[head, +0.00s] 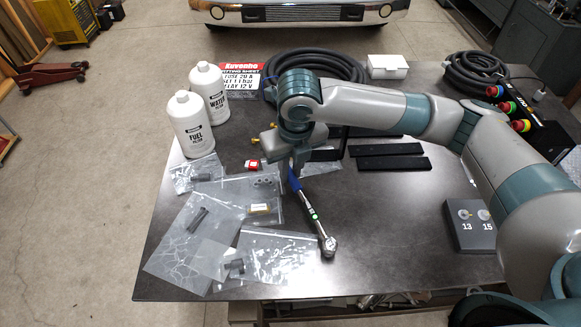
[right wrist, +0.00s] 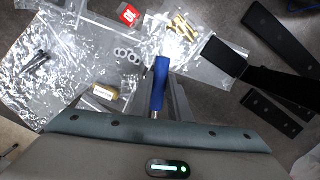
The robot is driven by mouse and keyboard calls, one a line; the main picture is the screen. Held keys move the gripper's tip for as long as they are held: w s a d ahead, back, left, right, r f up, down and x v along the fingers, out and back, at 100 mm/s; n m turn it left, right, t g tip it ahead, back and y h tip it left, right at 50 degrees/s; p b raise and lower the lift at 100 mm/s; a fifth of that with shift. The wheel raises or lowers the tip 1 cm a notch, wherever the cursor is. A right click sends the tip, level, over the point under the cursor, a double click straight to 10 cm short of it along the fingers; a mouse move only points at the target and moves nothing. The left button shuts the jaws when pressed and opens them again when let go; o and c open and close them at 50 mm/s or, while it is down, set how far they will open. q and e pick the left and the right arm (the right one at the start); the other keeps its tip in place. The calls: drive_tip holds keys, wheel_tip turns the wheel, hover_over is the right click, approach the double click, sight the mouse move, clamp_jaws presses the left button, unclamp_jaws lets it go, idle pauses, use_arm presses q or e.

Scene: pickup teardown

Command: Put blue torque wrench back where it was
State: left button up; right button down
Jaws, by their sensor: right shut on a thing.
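The blue torque wrench (head: 313,211) has a blue handle and a steel shaft with a round ratchet head. My right gripper (head: 294,172) is shut on its blue handle, which also shows between the fingers in the right wrist view (right wrist: 161,82). In the head view the shaft slants down and right from the gripper, with the ratchet head near the table's front edge, beside a clear bag. I cannot tell whether the head touches the table. My right wrist hides the handle's far end in the head view. My left gripper is not in view.
Clear bags of parts (head: 188,227) cover the table's left front. White FUEL (head: 191,124) and WATER (head: 211,93) bottles stand behind them. Black bars (head: 393,163) lie right of the gripper. A grey box marked 13 and 15 (head: 470,228) sits at right. The front middle-right tabletop (head: 390,225) is clear.

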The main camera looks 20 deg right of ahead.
drive_tip(key=shift+f, duration=0.15)
drive_tip(key=c, duration=1.7)
unclamp_jaws()
drive_tip(key=shift+o, duration=0.2)
wheel_tip(320, 180, up, 12)
drive_tip(key=s+b, duration=0.1)
drive_tip(key=b, duration=0.1)
drive_tip(key=shift+s+d+b, duration=0.15)
drive_tip(key=shift+s+b, duration=0.2)
drive_tip(key=shift+b, duration=0.05)
drive_tip(key=shift+f, duration=0.1)
